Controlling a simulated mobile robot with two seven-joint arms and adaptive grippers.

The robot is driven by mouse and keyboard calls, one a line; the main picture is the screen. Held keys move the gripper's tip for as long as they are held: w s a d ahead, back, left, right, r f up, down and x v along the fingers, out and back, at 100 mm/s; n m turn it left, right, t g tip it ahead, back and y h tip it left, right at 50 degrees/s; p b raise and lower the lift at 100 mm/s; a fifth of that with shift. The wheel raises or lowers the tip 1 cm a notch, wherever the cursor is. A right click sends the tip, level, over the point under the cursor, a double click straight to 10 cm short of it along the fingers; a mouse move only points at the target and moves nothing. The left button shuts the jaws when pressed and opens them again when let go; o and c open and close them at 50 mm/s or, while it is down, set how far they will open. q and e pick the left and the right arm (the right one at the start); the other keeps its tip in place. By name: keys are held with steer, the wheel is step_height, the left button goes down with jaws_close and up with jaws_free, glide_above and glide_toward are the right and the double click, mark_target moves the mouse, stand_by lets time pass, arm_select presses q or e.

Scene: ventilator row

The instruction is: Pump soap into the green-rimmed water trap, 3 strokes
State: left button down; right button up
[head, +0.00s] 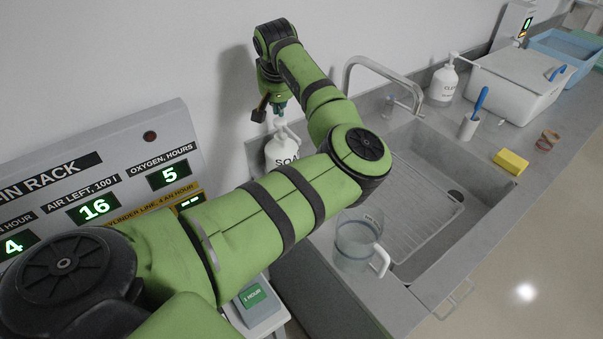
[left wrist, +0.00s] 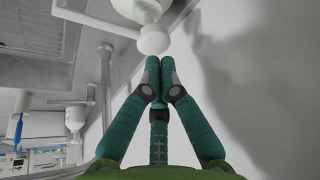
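The white soap bottle (head: 280,152) stands at the wall beside the sink, its lettering partly hidden by my left arm. Its pump head (left wrist: 153,40) shows in the left wrist view, with the spout pointing left. My left gripper (head: 279,108) is just above the pump in the head view. In the left wrist view its teal fingers (left wrist: 160,72) are together and empty, tips close to the pump head; contact cannot be told. A clear jug with a white handle (head: 357,243) stands at the sink's near edge. No green-rimmed trap is identifiable. My right gripper is out of view.
The sink (head: 480,190) holds a wire rack, with a tap (head: 385,72) behind it. A second pump bottle (head: 443,83), a brush holder (head: 468,127), a yellow sponge (head: 510,162) and a white bin (head: 520,85) stand beyond. A display panel (head: 100,185) is at left.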

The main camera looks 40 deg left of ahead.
mark_target(280, 121)
arm_select(q)
steer(key=shift+s+d+f, duration=0.1)
steer(key=shift+f, duration=1.6)
steer(key=shift+r+p, duration=1.75)
steer(key=shift+p, duration=0.2)
steer(key=shift+f, duration=0.15)
